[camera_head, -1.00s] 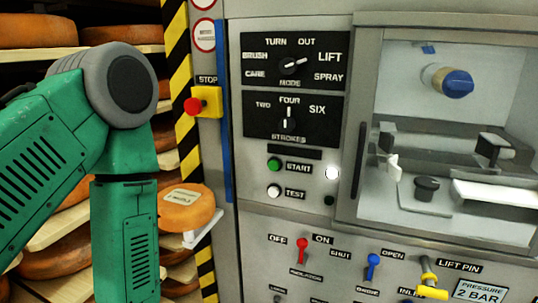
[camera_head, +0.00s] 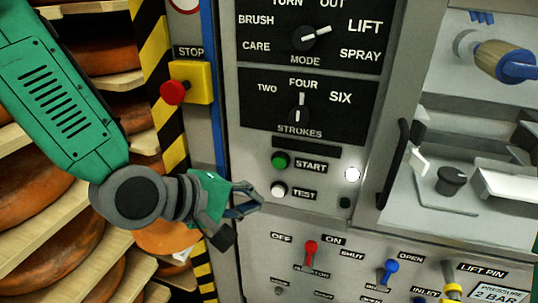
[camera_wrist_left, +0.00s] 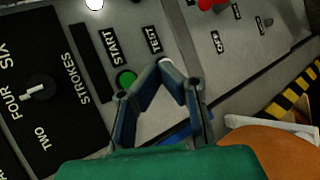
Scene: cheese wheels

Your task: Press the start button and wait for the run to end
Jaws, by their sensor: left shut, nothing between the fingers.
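The green start button (camera_head: 280,160) sits on the grey panel, left of its START label. The white test button (camera_head: 277,190) is just below it. My left gripper (camera_head: 258,200) is shut and empty, left of and below the start button, near the test button. In the left wrist view its fingertips (camera_wrist_left: 165,68) meet beside the green start button (camera_wrist_left: 125,78) and cover most of the test button. I cannot tell whether they touch the panel. A round white lamp (camera_head: 352,174) glows right of the START label. My right gripper is out of view.
The red stop button (camera_head: 174,92) on its yellow box is up left. The mode knob (camera_head: 308,37) points towards LIFT, the strokes knob (camera_head: 301,107) to FOUR. Red (camera_head: 310,250) and blue (camera_head: 389,270) levers stick out below. Shelves of cheese wheels (camera_head: 35,185) stand left.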

